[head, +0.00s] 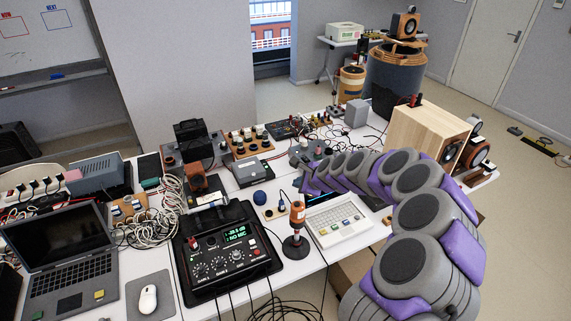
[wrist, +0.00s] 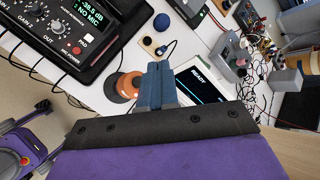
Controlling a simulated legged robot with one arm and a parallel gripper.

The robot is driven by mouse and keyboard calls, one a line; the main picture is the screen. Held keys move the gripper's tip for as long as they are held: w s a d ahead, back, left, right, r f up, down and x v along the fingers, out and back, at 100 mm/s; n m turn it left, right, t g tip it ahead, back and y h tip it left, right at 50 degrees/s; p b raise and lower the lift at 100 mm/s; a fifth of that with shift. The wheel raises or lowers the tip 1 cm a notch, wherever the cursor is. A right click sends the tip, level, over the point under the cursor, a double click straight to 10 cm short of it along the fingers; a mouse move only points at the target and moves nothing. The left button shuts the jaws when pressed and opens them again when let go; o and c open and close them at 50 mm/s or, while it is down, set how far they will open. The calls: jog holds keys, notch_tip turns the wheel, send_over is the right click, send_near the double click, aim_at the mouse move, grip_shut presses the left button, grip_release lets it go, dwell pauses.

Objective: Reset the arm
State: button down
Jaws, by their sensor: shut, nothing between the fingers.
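My arm (head: 412,214), with grey and purple links, rises from the lower right of the head view. It arches over the right part of the table and reaches left above the equipment. My gripper (wrist: 159,72) shows in the wrist view with its two blue-grey fingers together and nothing between them. In that view the fingertips lie between an orange device on a round base (wrist: 127,86) and a screen reading READY (wrist: 205,86). I cannot tell the height of the fingers above the table. The gripper is hard to make out in the head view.
The table is crowded: a black mixer (head: 222,250), the orange device (head: 297,213), a white keyboard unit (head: 345,228), a laptop (head: 62,255), a mouse (head: 148,299) and tangled cables. A wooden speaker (head: 418,134) stands behind my arm. Open floor (head: 530,220) lies at the right.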

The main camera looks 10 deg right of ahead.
jog(key=s+a+r+n+g+b, duration=0.1)
jog(key=s+a+r+n, duration=0.25)
jog(key=s, duration=0.25)
jog(key=s+a+r+n+g+y, duration=0.1)
jog(key=s+a+r+n+g, duration=0.1)
jog(key=s+a+r+n, duration=0.3)
jog(key=s+a+r+n+g+b, duration=0.1)
jog(key=s+a+n, duration=0.15)
jog(key=s, duration=0.45)
jog(key=s+d+f+n+g+h+b, duration=0.1)
jog(key=s+d+n+g+h, duration=0.1)
jog(key=s, duration=0.9)
jog(key=s+d+f+n+g+h, duration=0.1)
jog(key=s+d+n, duration=0.3)
jog(key=s, duration=0.7)
jog(key=s+d+f+n+g+h+b, duration=0.1)
jog(key=s+d+n, duration=0.3)
jog(key=s, duration=0.7)
jog(key=shift+s+d+g+h+b, duration=0.35)
jog(key=shift+g+h, duration=0.45)
jog(key=shift+g, duration=0.1)
